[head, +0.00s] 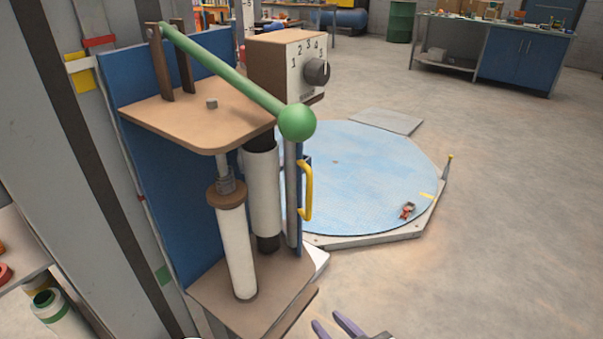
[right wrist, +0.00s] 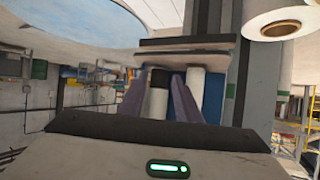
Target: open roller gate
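The roller device stands at left in the head view, with two upright white rollers, a front one (head: 236,250) and a rear one (head: 263,195), side by side. A yellow handle (head: 307,189) is fixed to a narrow blue panel (head: 299,225) just right of them. A green lever (head: 225,72) with a round green knob (head: 297,122) slants down above. My right gripper (head: 327,318) is at the bottom edge, below and right of the handle, apart from it. In the right wrist view its purple fingers (right wrist: 156,74) are spread with nothing held. My left gripper is not seen.
A grey column (head: 75,120) stands at left. Floor at right is clear.

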